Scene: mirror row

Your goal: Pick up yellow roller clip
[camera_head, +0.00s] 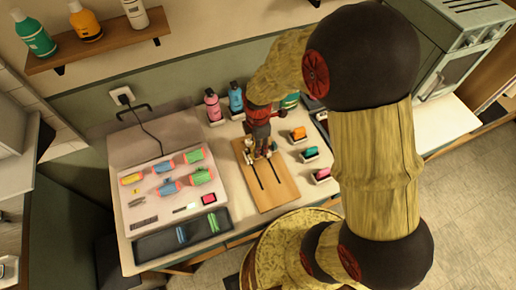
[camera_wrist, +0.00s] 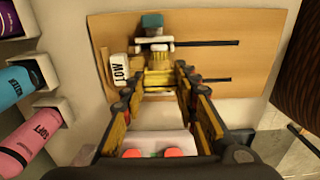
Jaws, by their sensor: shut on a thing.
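A yellow roller (camera_head: 131,178) with a reddish end lies at the left of the pale mat (camera_head: 150,200), among green and blue rollers. My gripper (camera_head: 262,152) is away to its right, low over the far end of the wooden board (camera_head: 275,190). In the wrist view my fingertips (camera_wrist: 160,78) are closed around a ribbed yellow piece (camera_wrist: 158,77) at the board, by the end of a dark slot. The fingers partly hide this piece, and I cannot tell whether it is loose or part of the board.
A white block with black lettering (camera_wrist: 119,68) and a teal-topped piece (camera_wrist: 152,22) sit close to my fingers. Pink (camera_head: 213,106) and blue (camera_head: 236,98) bottles stand behind the board. Small coloured items in white holders (camera_head: 298,134) line its right side. A dark tray (camera_head: 160,246) lies in front of the mat.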

